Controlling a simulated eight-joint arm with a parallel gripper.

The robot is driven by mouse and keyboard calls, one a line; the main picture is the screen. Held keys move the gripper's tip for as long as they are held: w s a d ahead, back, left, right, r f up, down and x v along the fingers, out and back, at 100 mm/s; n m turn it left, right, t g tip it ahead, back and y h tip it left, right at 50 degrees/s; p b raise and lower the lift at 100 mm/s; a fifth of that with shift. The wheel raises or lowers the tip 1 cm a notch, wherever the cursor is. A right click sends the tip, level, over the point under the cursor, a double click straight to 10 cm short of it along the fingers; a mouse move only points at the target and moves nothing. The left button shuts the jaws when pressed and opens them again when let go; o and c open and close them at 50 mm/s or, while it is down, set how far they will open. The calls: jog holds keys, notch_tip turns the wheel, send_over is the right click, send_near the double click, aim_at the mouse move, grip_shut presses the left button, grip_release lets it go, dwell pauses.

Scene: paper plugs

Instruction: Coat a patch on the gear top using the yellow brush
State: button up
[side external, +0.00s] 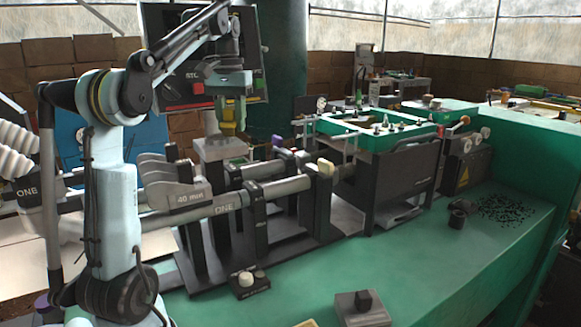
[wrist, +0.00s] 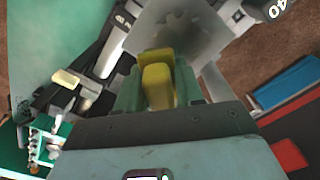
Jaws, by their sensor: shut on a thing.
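The yellow brush (wrist: 158,86) is held between the green fingers of my gripper (wrist: 152,92) in the wrist view. In the side view my gripper (side external: 231,108) points down, and the yellow brush (side external: 228,128) shows at its lower end. Under it stands a pale block (side external: 220,148) with a flat top. In the wrist view a grey plate with a toothed, gear-like outline (wrist: 178,32) lies beyond the brush. The brush's tip is hidden, so I cannot tell whether it touches the surface. No coated patch can be made out.
A machine with grey tubes (side external: 275,188) stands right of the pale block. A dark control panel (side external: 190,85) is close behind my gripper. A green-topped unit (side external: 385,133) stands farther right. The green bench (side external: 430,250) has free room at front right.

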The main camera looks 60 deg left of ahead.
jog(key=shift+s+f, duration=0.2)
jog(key=shift+s, duration=0.85)
jog(key=shift+s+r, duration=0.1)
jog(key=shift+s, duration=2.15)
jog(key=shift+a, duration=0.35)
jog(key=shift+w, duration=3.4)
jog(key=shift+s, duration=3.4)
notch_tip(320, 180, up, 8)
